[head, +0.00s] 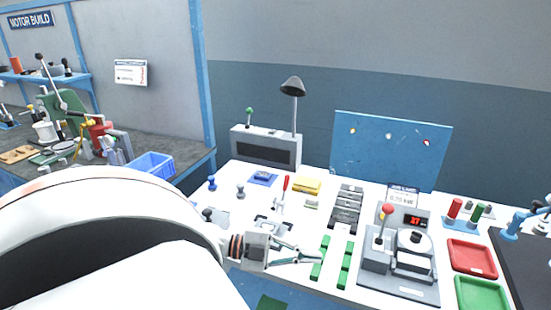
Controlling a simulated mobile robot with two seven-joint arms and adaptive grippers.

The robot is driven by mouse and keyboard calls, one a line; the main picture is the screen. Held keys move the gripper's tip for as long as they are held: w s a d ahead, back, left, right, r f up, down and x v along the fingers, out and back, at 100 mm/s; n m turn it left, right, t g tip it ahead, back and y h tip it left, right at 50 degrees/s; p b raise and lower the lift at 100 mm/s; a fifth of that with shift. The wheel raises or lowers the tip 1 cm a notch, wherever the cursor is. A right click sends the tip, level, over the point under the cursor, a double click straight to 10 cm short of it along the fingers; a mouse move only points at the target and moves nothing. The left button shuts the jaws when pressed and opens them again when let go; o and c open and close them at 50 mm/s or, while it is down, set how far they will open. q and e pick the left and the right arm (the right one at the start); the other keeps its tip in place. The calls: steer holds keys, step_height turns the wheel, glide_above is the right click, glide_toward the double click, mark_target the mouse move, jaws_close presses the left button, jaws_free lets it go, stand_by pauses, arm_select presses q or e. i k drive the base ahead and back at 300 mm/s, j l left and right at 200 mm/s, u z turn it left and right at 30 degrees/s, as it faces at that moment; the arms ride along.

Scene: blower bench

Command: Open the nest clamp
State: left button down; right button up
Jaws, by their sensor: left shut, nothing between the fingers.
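A red-handled lever (285,184) stands upright in the middle of the white bench, beside a small grey-and-dark fixture (270,224). It looks like a toggle clamp at a nest, but the parts are too small to tell whether it is open or closed. My left gripper (314,258) is at the bench's front edge, in front of and right of this fixture. Its fingers point right, shut and empty, apart from the red handle. They appear close to the green strips (319,258), but contact cannot be told. My right gripper is not in view.
A grey test station (372,262) with a red-knobbed lever (385,213) and red display stands to the right. Red (471,257) and green trays (481,294) lie beyond it. A lamp (294,88) and blue board (390,150) stand at the back. My white arm hides the lower left.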

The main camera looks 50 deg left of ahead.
mark_target(287, 178)
steer(key=i+j, duration=0.1)
steer(key=j, duration=1.05)
steer(key=i+j, duration=0.15)
steer(key=j, duration=0.4)
